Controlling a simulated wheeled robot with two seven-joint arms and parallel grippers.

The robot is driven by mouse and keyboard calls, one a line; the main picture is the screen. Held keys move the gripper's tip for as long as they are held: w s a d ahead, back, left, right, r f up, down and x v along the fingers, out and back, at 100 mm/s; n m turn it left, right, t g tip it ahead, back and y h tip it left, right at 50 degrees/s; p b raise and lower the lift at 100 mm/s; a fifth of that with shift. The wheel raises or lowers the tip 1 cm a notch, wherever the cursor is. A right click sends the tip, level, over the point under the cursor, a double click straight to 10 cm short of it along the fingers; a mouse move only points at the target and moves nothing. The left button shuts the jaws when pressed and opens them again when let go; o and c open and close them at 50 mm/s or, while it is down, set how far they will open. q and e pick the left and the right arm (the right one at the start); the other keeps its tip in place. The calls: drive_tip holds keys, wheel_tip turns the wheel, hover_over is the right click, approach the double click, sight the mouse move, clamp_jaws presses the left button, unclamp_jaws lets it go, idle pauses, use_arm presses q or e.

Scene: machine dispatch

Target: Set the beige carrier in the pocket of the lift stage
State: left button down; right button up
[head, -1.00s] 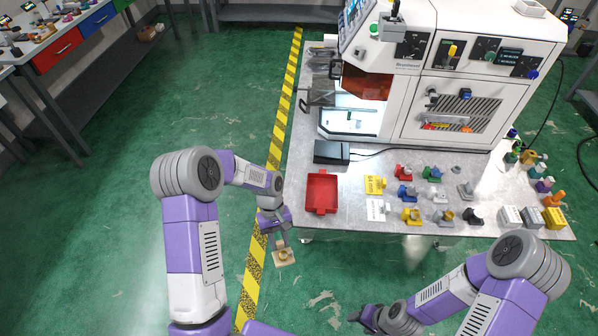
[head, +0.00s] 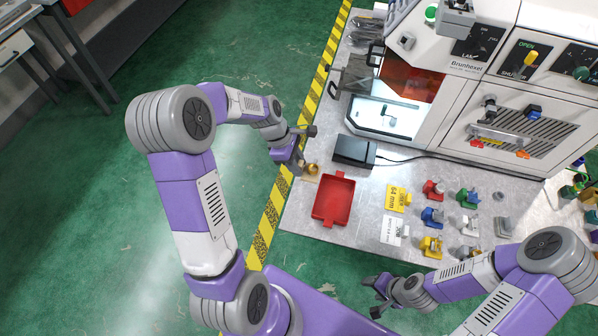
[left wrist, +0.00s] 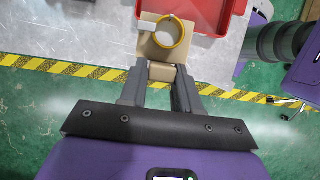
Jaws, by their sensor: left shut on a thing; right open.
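My left gripper (left wrist: 160,74) is shut on the carrier's near end. In the head view, the left gripper (head: 300,168) and carrier (head: 312,179) are at the table's left edge, up-left of the red tray. The machine's lit chamber (head: 375,117) is open, further up and right; a small dark part shows inside. I cannot clearly make out the lift stage or its pocket. My right gripper (head: 380,292) is open and empty, in front of the table.
The red tray (head: 333,202) and a black box (head: 354,151) with a cable lie near the carrier. A dark handled door frame (head: 357,75) is left of the chamber.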

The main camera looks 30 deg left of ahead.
use_arm(q)
wheel_tip(320, 180, down, 3)
drive_tip(key=shift+f+b, duration=0.1)
drive_tip(key=shift+b, duration=0.3)
drive_tip(key=shift+w+f, duration=0.1)
drive_tip(key=shift+f, duration=0.25)
drive_tip(key=shift+f, duration=0.1)
drive_tip(key=shift+f+b, duration=0.35)
drive_tip(key=shift+f, duration=0.15)
drive_tip(key=c, duration=0.8)
unclamp_jaws()
